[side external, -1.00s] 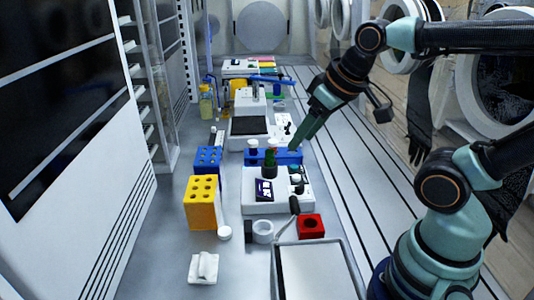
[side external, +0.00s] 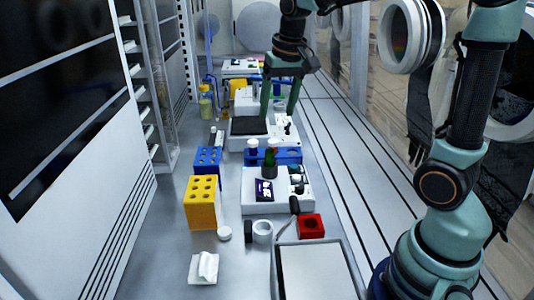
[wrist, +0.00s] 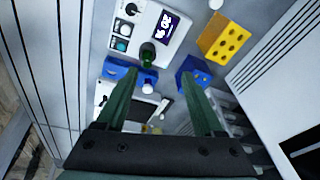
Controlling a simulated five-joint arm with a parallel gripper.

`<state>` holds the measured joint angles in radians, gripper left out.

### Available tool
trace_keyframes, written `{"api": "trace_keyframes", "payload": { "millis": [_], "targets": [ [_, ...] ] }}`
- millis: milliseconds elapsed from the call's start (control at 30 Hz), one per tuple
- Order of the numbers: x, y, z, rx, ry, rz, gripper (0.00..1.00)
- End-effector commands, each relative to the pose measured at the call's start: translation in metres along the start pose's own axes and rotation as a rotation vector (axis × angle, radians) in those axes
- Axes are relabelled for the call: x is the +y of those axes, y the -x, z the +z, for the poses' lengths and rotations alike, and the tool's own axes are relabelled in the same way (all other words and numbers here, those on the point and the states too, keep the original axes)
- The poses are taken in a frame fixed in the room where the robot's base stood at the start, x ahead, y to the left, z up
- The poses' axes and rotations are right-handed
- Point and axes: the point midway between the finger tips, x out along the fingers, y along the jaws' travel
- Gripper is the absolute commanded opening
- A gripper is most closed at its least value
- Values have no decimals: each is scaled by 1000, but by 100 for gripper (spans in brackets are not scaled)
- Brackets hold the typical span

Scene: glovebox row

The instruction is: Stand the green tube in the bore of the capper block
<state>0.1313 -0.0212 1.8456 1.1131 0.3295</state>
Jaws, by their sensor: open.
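The green tube (side external: 270,157) stands upright in a dark holder on the white device with a small display. In the wrist view the green tube (wrist: 147,51) shows beyond my fingertips. The red block (side external: 311,226) with a round bore in its top, which looks like the capper block, sits in front of that device to the right; its bore looks empty. My gripper (side external: 279,108) is open and empty, pointing down above the row, farther back than the green tube. The wrist view also shows its spread fingers (wrist: 160,72).
A blue rack (side external: 289,155) with white-capped tubes is just behind the green tube. A yellow block (side external: 201,203) and another blue block (side external: 207,160) stand left. The right bench strip is clear.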

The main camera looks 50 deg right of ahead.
Motion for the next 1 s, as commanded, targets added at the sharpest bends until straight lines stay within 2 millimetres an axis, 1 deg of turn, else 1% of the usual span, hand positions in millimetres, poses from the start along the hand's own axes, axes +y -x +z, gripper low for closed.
{"api": "trace_keyframes", "payload": {
  "millis": [33,200,300,400,533,633,900,1000],
  "targets": [
    [2,-10,-13,-30,-44,14,70],
    [10,-40,-46,-107,-182,53,70],
    [15,-57,-59,-142,-247,73,70],
    [19,-69,-68,-166,-293,87,70],
    [22,-78,-72,-180,-322,96,70],
    [23,-88,-71,-185,-327,99,70],
    [26,-130,-62,-185,-325,99,70],
    [26,-140,-60,-183,-324,98,70]
  ]
}}
